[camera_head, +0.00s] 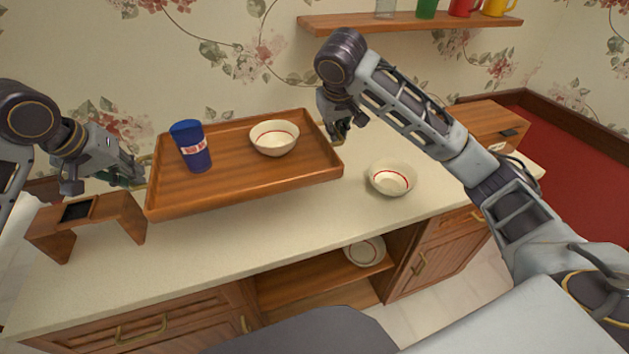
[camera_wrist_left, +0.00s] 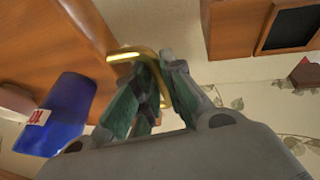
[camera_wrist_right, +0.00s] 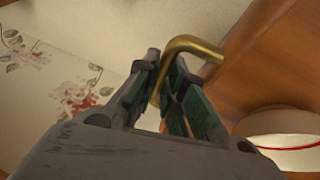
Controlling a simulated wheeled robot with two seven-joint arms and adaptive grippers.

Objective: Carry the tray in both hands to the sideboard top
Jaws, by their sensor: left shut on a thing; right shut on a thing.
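The wooden tray (camera_head: 240,182) is held up above the sideboard top (camera_head: 290,225), tilted in the head view. A blue cup (camera_head: 193,147) stands on its left part and a white bowl with a red line (camera_head: 274,138) sits right of it. My left gripper (camera_head: 138,178) is shut on the tray's left brass handle, which shows in the left wrist view (camera_wrist_left: 140,60). My right gripper (camera_head: 338,132) is shut on the right brass handle, clear in the right wrist view (camera_wrist_right: 185,50). The blue cup also shows in the left wrist view (camera_wrist_left: 58,115).
A second bowl (camera_head: 392,178) stands on the sideboard top to the right. A small wooden stand (camera_head: 85,218) is at the left, and a wooden box (camera_head: 485,122) at the back right. A wall shelf (camera_head: 410,22) holds several mugs. Another bowl (camera_head: 365,251) sits in the open compartment below.

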